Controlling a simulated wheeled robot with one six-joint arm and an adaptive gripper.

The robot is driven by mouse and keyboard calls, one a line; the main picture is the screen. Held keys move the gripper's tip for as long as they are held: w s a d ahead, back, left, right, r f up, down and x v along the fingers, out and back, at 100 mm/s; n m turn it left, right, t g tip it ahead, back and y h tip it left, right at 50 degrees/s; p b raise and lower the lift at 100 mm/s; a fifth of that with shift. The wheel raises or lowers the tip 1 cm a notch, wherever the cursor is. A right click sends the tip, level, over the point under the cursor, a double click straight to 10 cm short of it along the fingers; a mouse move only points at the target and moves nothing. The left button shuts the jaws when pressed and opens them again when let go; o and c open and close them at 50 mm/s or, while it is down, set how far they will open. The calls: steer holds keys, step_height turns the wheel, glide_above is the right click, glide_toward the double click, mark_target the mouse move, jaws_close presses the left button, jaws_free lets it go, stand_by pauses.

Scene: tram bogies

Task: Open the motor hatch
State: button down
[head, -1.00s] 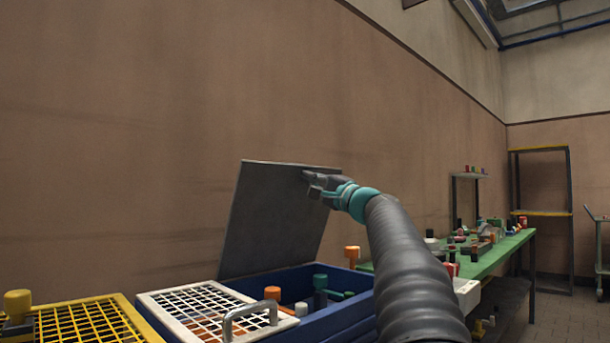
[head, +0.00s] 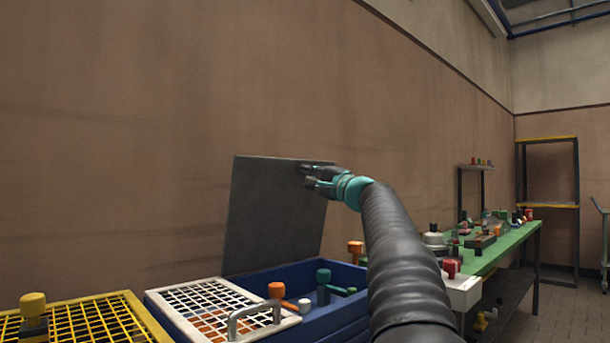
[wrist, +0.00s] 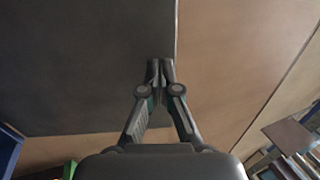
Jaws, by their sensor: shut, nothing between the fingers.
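The motor hatch is a dark grey flat panel (head: 272,215) standing raised, tilted slightly back, at the rear of a blue box (head: 335,312). It also fills the left of the wrist view (wrist: 80,70). My gripper (head: 308,176) is at the hatch's upper right corner, its fingers overlapping the panel in the picture. In the wrist view my gripper (wrist: 160,64) is shut with its fingertips together at the hatch's right edge. Whether it touches the panel I cannot tell. My arm hides part of the box's right side.
A white grid cover (head: 205,305) with a grey handle (head: 255,318) lies over the box's left part. Orange and green knobs stand inside. A yellow grid (head: 85,325) is at left. A green workbench (head: 505,250) with several parts stands right. A brown wall is behind.

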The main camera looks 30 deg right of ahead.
steer(key=r+b+v, duration=0.1)
steer(key=b+v, duration=0.2)
steer(key=v, duration=0.9)
steer(key=shift+s, duration=0.2)
